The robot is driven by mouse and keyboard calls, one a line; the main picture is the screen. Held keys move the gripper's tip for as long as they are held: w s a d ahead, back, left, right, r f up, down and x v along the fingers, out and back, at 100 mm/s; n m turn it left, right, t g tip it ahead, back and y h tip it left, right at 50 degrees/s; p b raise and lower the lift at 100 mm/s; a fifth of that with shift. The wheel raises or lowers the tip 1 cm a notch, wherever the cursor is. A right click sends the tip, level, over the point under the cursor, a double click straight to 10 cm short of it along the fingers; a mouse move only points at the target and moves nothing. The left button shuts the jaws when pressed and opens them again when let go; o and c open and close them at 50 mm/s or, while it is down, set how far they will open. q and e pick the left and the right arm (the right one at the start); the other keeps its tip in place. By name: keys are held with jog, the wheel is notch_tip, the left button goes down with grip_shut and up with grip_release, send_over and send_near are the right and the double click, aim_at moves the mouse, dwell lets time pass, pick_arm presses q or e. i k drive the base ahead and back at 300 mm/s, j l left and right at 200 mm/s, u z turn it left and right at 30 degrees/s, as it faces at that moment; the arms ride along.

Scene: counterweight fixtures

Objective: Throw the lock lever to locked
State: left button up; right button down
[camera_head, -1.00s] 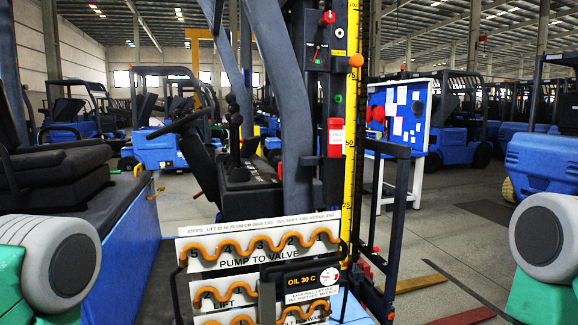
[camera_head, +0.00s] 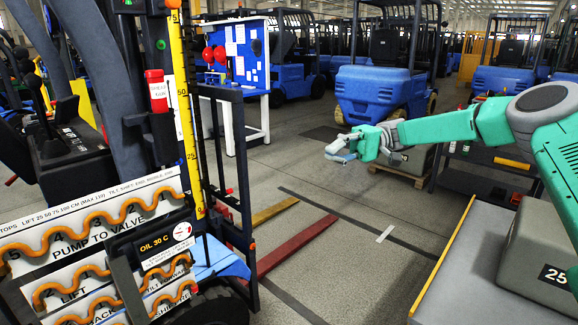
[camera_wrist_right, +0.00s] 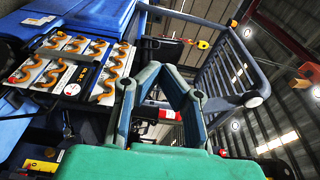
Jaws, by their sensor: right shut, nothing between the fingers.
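My right gripper (camera_head: 337,150) reaches in from the right in the head view, over open floor and well right of the truck mast. Its fingers are shut with nothing between them, as the right wrist view (camera_wrist_right: 157,68) also shows. The lock lever cannot be made out for sure in the current views. The upper part of the mast's control panel is cut off by the top edge of the head view; a green knob (camera_head: 160,44) shows on the post below it. My left gripper is not in view.
The yellow scale (camera_head: 187,110) runs up the mast. A red cylinder (camera_head: 157,91) and the pump-to-valve board (camera_head: 95,215) stand at left. Red fork (camera_head: 300,243) lies low over the floor. A grey weight marked 25 (camera_head: 545,245) sits on a bench at right.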

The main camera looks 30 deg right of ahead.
aim_at(106, 137)
jog(key=i+j+u, duration=0.15)
jog(key=i, duration=0.15)
jog(key=i+u, duration=0.15)
jog(key=i, duration=0.15)
jog(key=i+j, duration=0.25)
jog(key=i, duration=0.2)
jog(key=i+j, duration=0.25)
jog(key=i, duration=0.25)
jog(key=u, duration=0.05)
